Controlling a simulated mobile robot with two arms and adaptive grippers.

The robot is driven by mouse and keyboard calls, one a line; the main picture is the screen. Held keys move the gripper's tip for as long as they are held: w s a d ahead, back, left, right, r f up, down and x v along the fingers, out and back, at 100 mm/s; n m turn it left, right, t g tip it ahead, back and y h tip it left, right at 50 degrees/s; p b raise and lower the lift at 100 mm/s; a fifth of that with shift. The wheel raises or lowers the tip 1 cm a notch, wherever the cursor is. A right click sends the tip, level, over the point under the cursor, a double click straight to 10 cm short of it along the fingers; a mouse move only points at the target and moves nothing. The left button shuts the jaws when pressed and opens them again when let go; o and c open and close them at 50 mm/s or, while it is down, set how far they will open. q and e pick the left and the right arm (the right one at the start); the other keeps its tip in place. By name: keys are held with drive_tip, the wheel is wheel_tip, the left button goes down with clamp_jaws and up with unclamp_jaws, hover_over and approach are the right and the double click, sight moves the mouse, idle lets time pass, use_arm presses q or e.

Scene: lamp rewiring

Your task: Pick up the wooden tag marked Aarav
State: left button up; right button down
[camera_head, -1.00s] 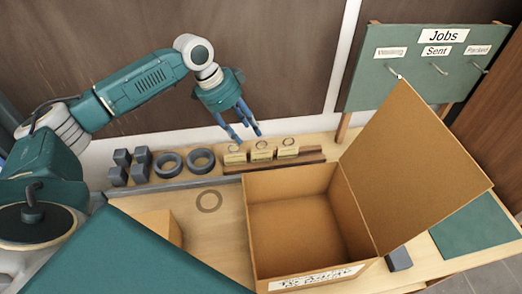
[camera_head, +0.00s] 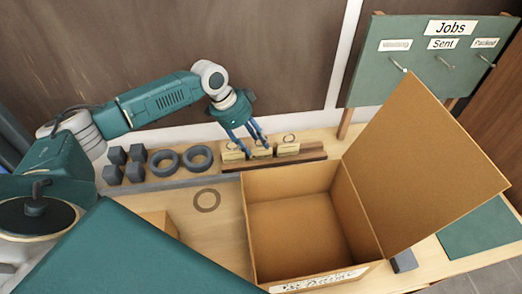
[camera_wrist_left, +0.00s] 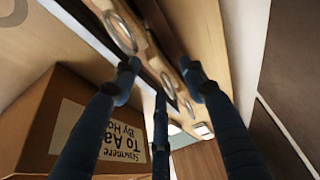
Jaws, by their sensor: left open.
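Three small wooden tags with rings stand in a dark wooden rack (camera_head: 310,155) behind the open box: a left tag (camera_head: 233,154), a middle tag (camera_head: 262,153) and a right tag (camera_head: 288,149). Their lettering is too small to read, so I cannot tell which is marked Aarav. My left gripper (camera_head: 257,150) is open, fingers pointing down around the left and middle tags; contact is unclear. In the left wrist view, its blue fingers (camera_wrist_left: 160,82) spread near the ringed tags, with one ring (camera_wrist_left: 168,86) between them. My right gripper is not in view.
An open cardboard box (camera_head: 295,262) stands just in front of the rack, its flap (camera_head: 430,165) raised on the right. Grey rings (camera_head: 197,158) and dark blocks (camera_head: 115,156) sit left of the rack. A green Jobs board (camera_head: 425,70) with hooks stands back right.

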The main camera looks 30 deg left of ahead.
sight(259, 147)
use_arm(q)
drive_tip(key=p+x, duration=0.1)
drive_tip(key=x, duration=0.3)
drive_tip(key=shift+d, duration=0.15)
clamp_jaws()
